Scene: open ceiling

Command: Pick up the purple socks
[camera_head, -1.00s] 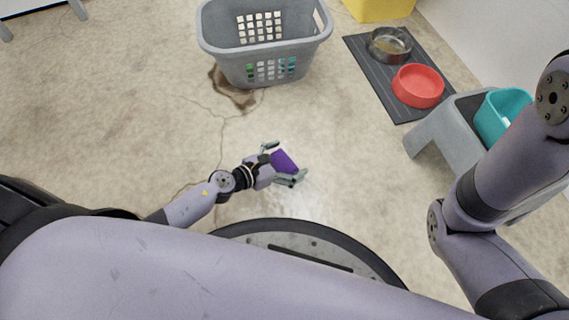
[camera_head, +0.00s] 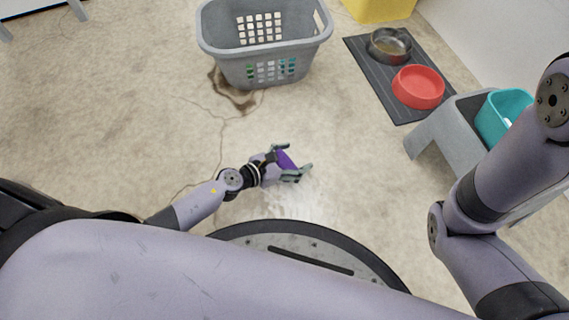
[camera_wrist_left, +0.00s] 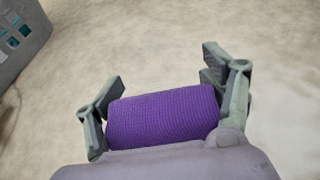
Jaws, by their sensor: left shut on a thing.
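The purple socks (camera_head: 286,160) are a small rolled bundle between the fingers of my left gripper (camera_head: 292,162). In the left wrist view the purple socks (camera_wrist_left: 162,117) are a ribbed roll lying across the jaws, with a finger at each end. My left gripper (camera_wrist_left: 168,98) is shut on them. The palm hides the near side of the roll. I cannot tell how high the socks are above the floor. My right gripper is not in view; only my right arm's links show at the right of the head view.
A grey laundry basket (camera_head: 225,57) stands ahead on the concrete floor. At the right, a dark mat (camera_head: 366,62) bears a metal bowl (camera_head: 390,45) and a red bowl (camera_head: 418,87). A grey stool (camera_head: 440,127) carries a teal bin (camera_head: 500,112). The floor around the gripper is clear.

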